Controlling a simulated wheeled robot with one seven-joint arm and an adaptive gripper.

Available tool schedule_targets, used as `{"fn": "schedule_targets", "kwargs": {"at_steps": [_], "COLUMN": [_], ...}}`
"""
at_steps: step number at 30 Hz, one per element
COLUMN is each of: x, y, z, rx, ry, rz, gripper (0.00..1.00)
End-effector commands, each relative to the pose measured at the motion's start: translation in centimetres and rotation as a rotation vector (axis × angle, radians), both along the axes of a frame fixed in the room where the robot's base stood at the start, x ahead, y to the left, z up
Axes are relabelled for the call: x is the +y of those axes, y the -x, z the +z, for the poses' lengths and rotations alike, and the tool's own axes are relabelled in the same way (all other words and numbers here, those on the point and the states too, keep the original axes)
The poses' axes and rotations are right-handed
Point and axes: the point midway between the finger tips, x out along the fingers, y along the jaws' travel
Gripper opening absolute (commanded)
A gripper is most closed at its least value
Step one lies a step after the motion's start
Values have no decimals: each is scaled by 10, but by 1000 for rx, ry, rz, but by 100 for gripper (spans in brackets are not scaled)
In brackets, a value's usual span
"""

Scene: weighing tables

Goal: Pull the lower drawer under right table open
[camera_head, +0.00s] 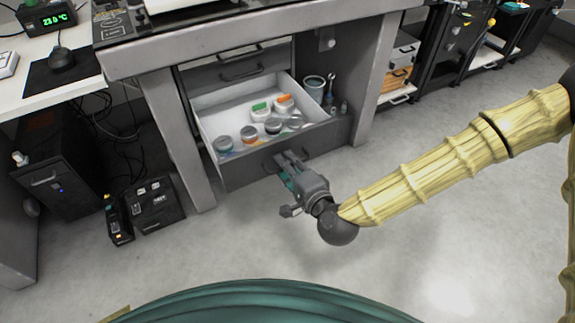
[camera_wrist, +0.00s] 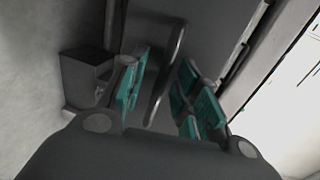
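The lower drawer (camera_head: 238,170) under the table stands pulled out, with its white inside showing in the head view. Several small jars with lids sit in it. My gripper (camera_head: 283,163) is at the middle of the drawer's dark front. In the wrist view, the drawer's curved bar handle (camera_wrist: 167,72) runs between the teal pads of my gripper (camera_wrist: 163,95). The fingers are apart on both sides of the handle, with a gap visible on each side. In the head view the handle is largely hidden by the gripper.
A shut drawer (camera_head: 240,70) with a bar handle is above the open one. A table leg (camera_head: 178,135) stands left of it, and dark cases (camera_head: 155,205) are on the floor beyond. The grey floor (camera_head: 430,200) to the right is clear.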

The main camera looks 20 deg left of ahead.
Motion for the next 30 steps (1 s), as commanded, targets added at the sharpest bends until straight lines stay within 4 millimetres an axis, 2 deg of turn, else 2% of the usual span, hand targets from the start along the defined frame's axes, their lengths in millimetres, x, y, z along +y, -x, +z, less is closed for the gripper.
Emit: {"fn": "schedule_targets", "kwargs": {"at_steps": [8, 21, 30], "x": [-4, -46, -56], "y": [2, 39, 48], "z": [1, 12, 16], "rx": [0, 1, -1], "ry": [0, 0, -1], "rz": [-2, -2, -1], "gripper": [32, 32, 32]}}
